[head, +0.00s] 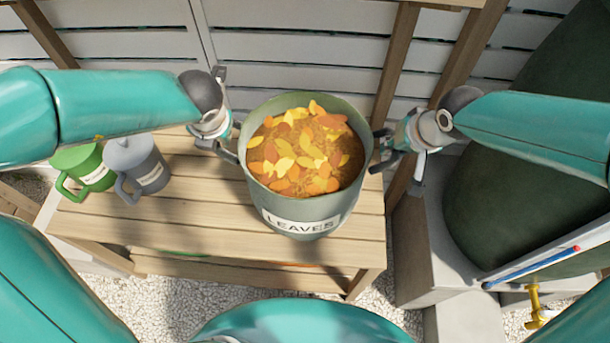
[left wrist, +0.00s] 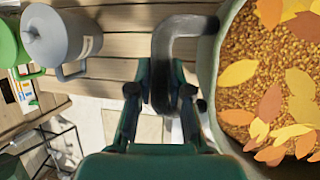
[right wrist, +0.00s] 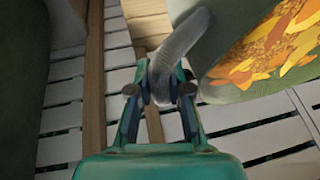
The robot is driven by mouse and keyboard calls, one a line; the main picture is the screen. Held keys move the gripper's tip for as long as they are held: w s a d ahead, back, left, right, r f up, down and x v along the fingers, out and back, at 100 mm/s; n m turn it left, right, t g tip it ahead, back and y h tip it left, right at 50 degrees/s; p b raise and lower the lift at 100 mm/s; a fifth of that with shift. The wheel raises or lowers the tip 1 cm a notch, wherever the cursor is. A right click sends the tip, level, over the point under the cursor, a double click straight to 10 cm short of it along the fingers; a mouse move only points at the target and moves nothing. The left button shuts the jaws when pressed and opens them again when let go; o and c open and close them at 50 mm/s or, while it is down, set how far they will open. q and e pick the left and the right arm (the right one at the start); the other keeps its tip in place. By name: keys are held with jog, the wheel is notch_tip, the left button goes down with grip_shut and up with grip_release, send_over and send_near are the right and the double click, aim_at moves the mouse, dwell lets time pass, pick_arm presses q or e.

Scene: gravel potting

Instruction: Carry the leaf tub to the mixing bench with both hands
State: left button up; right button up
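The leaf tub (head: 342,212) is a grey-green round pot with a "LEAVES" label, full of orange and yellow leaves over brown grain. It is upright over a slatted wooden bench in the head view; I cannot tell whether its base touches the slats. My left gripper (head: 222,147) is at the tub's left side, its fingers closed around the dark left handle (left wrist: 162,48). My right gripper (head: 385,150) is at the right side, its fingers closed around the right handle (right wrist: 180,45). The tub wall also shows in the right wrist view (right wrist: 215,50).
A grey lidded jug (head: 134,163) and a green jug (head: 88,166) stand on the bench (head: 200,220) left of the tub. A large dark green rounded tank (head: 520,190) stands at right, with a blue pipe and a yellow tap. A white slatted wall is behind; gravel lies in front.

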pick_arm(q)
grip_shut()
pick_arm(e)
grip_shut()
pick_arm(q)
jog(key=shift+r, duration=0.15)
pick_arm(e)
jog(key=shift+r, duration=0.15)
